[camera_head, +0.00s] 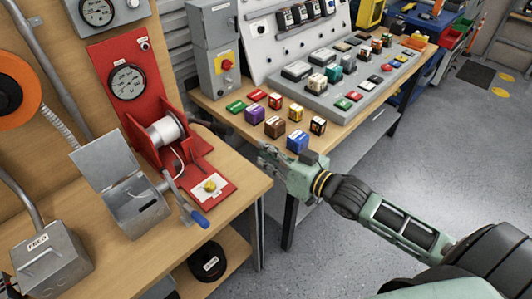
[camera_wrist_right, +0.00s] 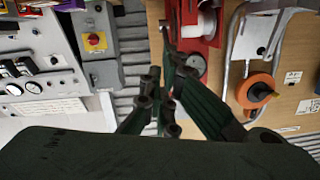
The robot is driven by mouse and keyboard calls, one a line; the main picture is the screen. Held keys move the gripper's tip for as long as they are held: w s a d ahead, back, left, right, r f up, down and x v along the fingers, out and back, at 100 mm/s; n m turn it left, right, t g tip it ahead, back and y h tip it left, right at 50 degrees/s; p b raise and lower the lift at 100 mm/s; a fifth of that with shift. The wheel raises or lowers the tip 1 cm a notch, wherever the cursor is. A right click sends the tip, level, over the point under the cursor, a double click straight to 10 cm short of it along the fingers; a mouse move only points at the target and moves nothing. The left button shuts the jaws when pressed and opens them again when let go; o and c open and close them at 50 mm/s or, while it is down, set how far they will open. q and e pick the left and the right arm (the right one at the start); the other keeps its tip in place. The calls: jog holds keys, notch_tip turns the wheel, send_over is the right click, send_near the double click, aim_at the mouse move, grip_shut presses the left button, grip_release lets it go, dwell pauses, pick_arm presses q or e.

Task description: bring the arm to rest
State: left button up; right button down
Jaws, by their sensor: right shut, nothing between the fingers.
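My right arm comes in from the lower right in the head view. Its right gripper (camera_head: 268,158) is over the gap at the front edges of the two benches, near the coloured blocks. In the right wrist view the dark fingers of the right gripper (camera_wrist_right: 160,100) are shut with nothing between them. A blue block (camera_head: 297,141) stands on the bench just beyond the gripper; I cannot tell the exact gap between them. My left gripper does not show in either view.
A grey box with an open lid (camera_head: 135,205) and a blue-handled lever (camera_head: 200,219) are on the left bench. A red stand with a gauge (camera_head: 127,82) is behind. A sloped panel (camera_head: 345,85) stands on the back bench. Open floor (camera_head: 420,150) lies right.

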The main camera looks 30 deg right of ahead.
dwell(0.6)
jog(key=s+d+f+m+g+h, duration=0.15)
jog(key=d+f, duration=0.25)
jog(key=f, duration=0.6)
jog(key=d+f+g+h, duration=0.1)
jog(key=d+f+h, duration=0.25)
jog(key=f, duration=0.55)
jog(key=s+d+f+g+h, duration=0.15)
jog(key=s+f, duration=0.25)
jog(key=f, duration=0.4)
jog(key=s+d+f+g+y, duration=0.1)
jog(key=s+f+g, duration=0.1)
jog(key=s+f, duration=0.5)
jog(key=s+a+f+g+h, duration=0.1)
jog(key=s+a+f+g, duration=0.2)
jog(key=s+f, duration=1.05)
jog(key=s+a+f+g, duration=0.2)
jog(key=s+f, duration=0.3)
jog(key=s, duration=0.4)
jog(key=s+a+f+n+g, duration=0.1)
jog(key=s+a+f+g, duration=0.2)
jog(key=s, duration=0.6)
jog(key=shift+s+a+f, duration=0.35)
jog(key=shift+a+f, duration=0.55)
jog(key=shift+a, duration=0.15)
jog(key=shift+n, duration=0.25)
